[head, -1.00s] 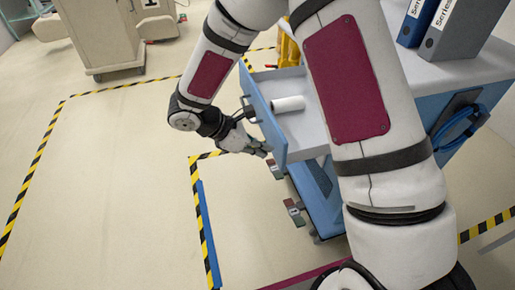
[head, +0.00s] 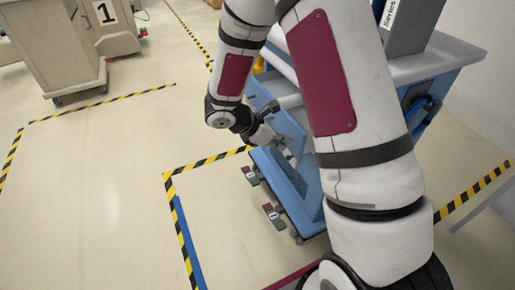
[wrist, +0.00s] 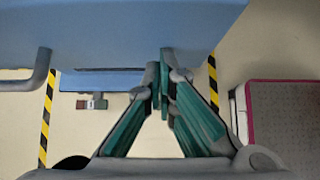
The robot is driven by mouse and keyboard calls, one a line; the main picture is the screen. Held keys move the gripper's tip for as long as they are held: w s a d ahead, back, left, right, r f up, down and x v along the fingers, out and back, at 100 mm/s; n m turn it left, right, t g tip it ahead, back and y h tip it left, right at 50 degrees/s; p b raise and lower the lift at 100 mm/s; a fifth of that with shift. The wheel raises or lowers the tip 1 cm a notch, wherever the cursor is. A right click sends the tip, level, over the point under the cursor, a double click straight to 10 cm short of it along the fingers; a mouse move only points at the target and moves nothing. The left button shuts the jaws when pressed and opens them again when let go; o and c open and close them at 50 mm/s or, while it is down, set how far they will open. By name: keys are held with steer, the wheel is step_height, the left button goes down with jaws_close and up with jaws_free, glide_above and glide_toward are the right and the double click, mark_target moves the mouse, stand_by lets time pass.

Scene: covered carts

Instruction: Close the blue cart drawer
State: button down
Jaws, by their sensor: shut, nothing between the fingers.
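The blue cart (head: 433,72) stands right of centre in the head view, partly hidden behind my arm. The blue front of its drawer (head: 262,92) stands a little out from the cart body, with a strip of pale interior behind it. In the wrist view, the blue drawer front (wrist: 110,35) fills the top, with a grey handle (wrist: 30,82) along its lower edge. My gripper (head: 283,140) is at the drawer front.
A binder (head: 415,22) stands on the cart top. Beige carts (head: 60,45) stand at the far left. Yellow-black floor tape (head: 182,215) marks the cart's place. The floor to the left is clear.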

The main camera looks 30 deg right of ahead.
steer(key=d, duration=1.2)
steer(key=shift+a, duration=0.35)
steer(key=a, duration=0.2)
steer(key=a+r, duration=0.1)
steer(key=a, duration=0.1)
steer(key=shift+a, duration=0.35)
steer(key=p+v, duration=0.2)
steer(key=v, duration=0.6)
steer(key=shift+a+r+p, duration=0.2)
steer(key=shift+a+p, duration=0.05)
steer(key=shift+p, duration=0.05)
